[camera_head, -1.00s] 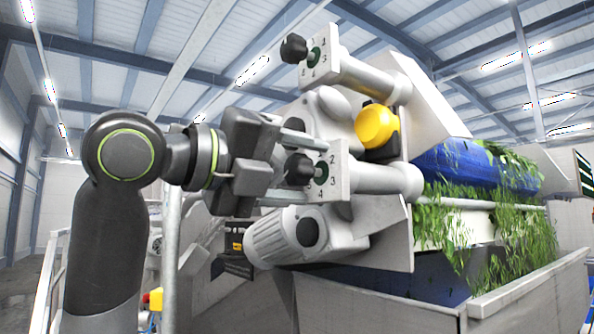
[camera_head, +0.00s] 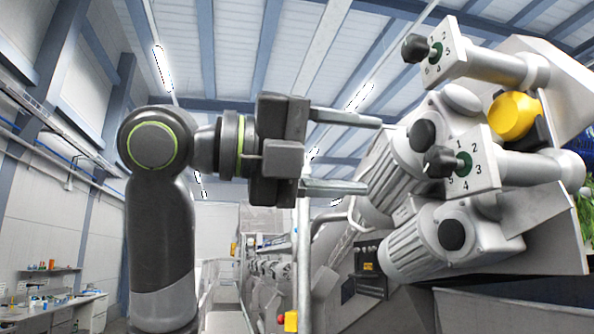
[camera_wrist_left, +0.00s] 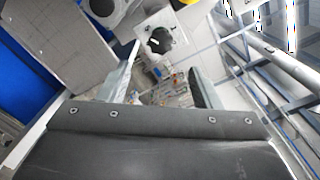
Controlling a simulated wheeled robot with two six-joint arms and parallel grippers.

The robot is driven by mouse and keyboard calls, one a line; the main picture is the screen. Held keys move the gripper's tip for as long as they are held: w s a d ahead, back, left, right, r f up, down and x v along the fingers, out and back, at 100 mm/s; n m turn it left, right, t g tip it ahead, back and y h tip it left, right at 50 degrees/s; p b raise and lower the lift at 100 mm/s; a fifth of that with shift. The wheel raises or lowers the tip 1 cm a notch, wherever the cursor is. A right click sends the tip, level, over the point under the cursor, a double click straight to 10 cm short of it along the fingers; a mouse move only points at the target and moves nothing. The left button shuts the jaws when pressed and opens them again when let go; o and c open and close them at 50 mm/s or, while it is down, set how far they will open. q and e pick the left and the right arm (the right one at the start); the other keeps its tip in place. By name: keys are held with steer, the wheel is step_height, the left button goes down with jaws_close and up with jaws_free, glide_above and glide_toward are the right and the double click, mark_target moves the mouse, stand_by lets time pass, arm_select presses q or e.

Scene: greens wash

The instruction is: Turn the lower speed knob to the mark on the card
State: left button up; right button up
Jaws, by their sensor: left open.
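The lower speed knob (camera_head: 438,162) is black and sits in front of a pale dial plate (camera_head: 485,178) with the numbers 1 to 5 around a green disc. My left gripper (camera_head: 374,156) is open and empty, left of the knob and apart from it, its two fingers pointing at it. In the left wrist view the dark knob (camera_wrist_left: 158,40) with a short white line lies beyond the open fingers (camera_wrist_left: 160,85). The number the line points to cannot be read. I cannot make out a separate card. My right gripper is not in view.
An upper black knob (camera_head: 415,48) with a similar dial plate (camera_head: 441,50) is above. A yellow round part (camera_head: 514,116) and grey motors (camera_head: 425,245) are close around the lower dial. Open space lies left of the machine.

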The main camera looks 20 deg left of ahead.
arm_select(q)
steer(key=b+v, duration=0.1)
steer(key=v, duration=0.4)
steer(key=shift+s+a, duration=0.25)
steer(key=shift+a, duration=0.05)
